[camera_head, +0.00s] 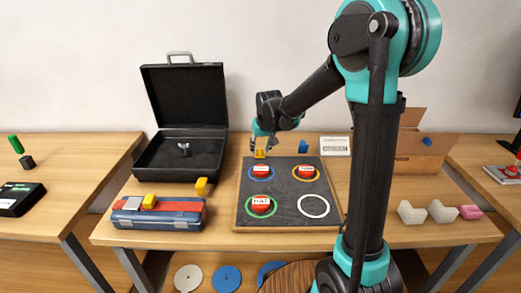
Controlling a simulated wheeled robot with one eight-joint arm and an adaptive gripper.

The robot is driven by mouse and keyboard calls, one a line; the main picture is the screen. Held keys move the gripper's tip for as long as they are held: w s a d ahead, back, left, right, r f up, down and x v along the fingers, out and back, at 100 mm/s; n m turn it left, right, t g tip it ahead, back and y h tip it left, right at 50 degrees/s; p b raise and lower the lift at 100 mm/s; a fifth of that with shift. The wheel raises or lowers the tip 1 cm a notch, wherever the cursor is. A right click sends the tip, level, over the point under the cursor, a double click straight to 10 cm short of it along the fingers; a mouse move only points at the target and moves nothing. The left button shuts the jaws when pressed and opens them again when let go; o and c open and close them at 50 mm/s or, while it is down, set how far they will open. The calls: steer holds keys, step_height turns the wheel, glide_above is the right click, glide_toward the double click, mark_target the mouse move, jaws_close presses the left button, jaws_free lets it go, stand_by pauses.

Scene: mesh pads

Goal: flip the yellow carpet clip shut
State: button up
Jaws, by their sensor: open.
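My gripper (264,146) is open, pointing down over the back left edge of the dark board (287,190). A small yellow piece (260,154) is just below its fingers, at the board's back edge; I cannot tell whether they touch. Another yellow piece (202,187) stands on the table left of the board. A third yellow block (149,202) sits on the blue and red case (160,217). The pieces are too small to tell which is the carpet clip, or whether it stands open or shut.
The board carries coloured rings and red labelled pads (261,204); its white ring (314,206) is empty. An open black case (178,160) stands at the back left. A cardboard box (405,150) is behind my arm. Grey and pink blocks (440,212) lie at the right.

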steer(key=shift+w+f, duration=0.2)
steer(key=shift+f, duration=0.3)
jaws_close()
steer(key=shift+s+f+t, duration=0.3)
steer(key=shift+s+t, duration=0.05)
steer(key=shift+t, duration=0.45)
jaws_free()
